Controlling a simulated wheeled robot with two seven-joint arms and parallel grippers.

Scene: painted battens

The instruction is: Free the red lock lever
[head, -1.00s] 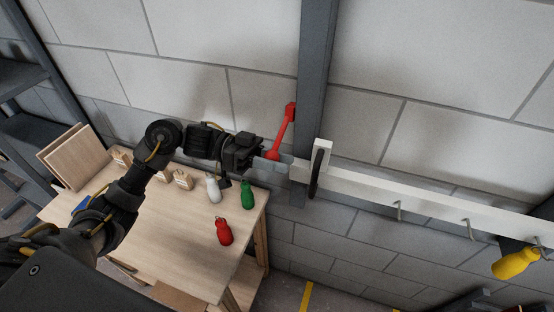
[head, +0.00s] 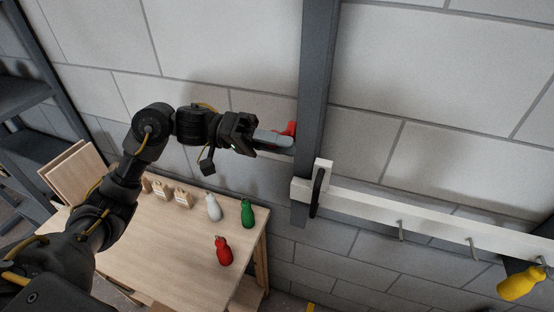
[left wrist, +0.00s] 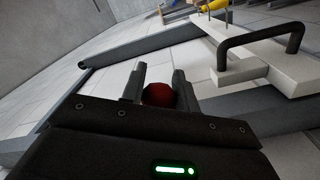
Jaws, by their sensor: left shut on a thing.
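The red lock lever (head: 291,128) shows only as a small red piece against the grey post (head: 316,90); the rest is hidden by my left gripper. My left gripper (head: 276,141) is shut on the lever, left of the post. In the left wrist view a round red end (left wrist: 160,95) sits between the two fingers (left wrist: 157,84). Below the lever, a white batten (head: 370,207) with a black handle (head: 317,190) lies across the post. The handle also shows in the left wrist view (left wrist: 262,40). My right gripper is not in view.
A wooden table (head: 185,255) below holds red (head: 223,251), green (head: 247,213) and grey (head: 213,206) bottle-shaped pieces and small wooden blocks (head: 182,195). A yellow piece (head: 520,283) is near the batten's right end, past metal hooks (head: 472,246). A dark shelf stands left.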

